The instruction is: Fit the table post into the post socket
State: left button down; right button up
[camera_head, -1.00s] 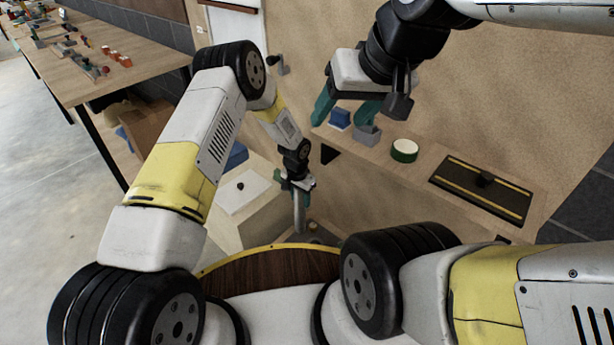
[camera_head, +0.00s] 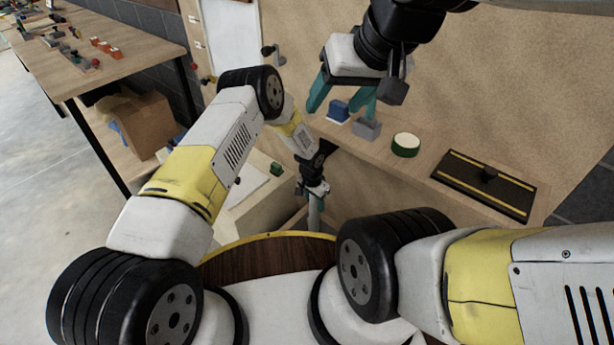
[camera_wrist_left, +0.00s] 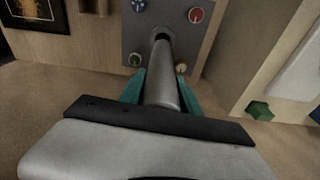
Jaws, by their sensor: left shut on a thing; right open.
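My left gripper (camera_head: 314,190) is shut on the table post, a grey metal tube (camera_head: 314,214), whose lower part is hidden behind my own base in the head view. In the left wrist view the post (camera_wrist_left: 162,85) runs away from between the teal fingers (camera_wrist_left: 161,97) toward a grey panel (camera_wrist_left: 193,45) with coloured knobs. A dark round opening (camera_wrist_left: 162,37) shows at its far end; I cannot tell whether this is the post socket or whether the post is in it. My right gripper (camera_head: 340,103) is open and empty, above the wooden ledge.
On the ledge are a blue block (camera_head: 338,111), a grey block (camera_head: 367,128), a green-sided round roll (camera_head: 406,145) and a dark tray (camera_head: 485,183) with yellow strips. A green block (camera_wrist_left: 260,111) lies right of the panel. A workbench (camera_head: 110,70) stands at the left.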

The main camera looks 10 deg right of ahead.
aim_at(313, 209)
pick_arm(q)
jog(key=shift+f, duration=5.45)
jog(key=c, duration=0.8)
grip_release()
jog(key=shift+o, duration=0.2)
jog(key=shift+s+a+r, duration=0.1)
jog(key=shift+a+r, duration=0.05)
jog(key=shift+r, duration=1.15)
jog(key=shift+s+a+r, duration=0.1)
jog(key=shift+r, duration=1.2)
jog(key=shift+s+a+r, duration=0.1)
jog(key=shift+a+r, duration=0.05)
jog(key=shift+r, duration=1.15)
